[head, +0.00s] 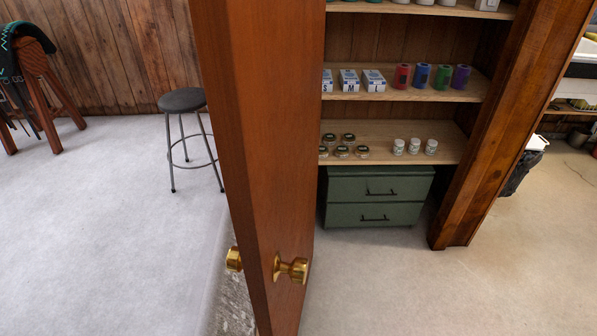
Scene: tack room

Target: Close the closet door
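The closet door (284,150) is brown wood and stands open, seen nearly edge-on in the middle of the head view. A brass knob (292,269) is on its right face, and another brass knob (234,259) shows past its left side. The closet (400,120) is open to the right of the door, with its wooden frame post (490,130) at the right. Neither of my grippers is in view.
Closet shelves (455,150) hold boxes, colored rolls and jars above a green drawer cabinet (345,200). A grey stool (182,100) and a wooden rack (40,65) stand at left. The floor (390,290) before the closet is clear.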

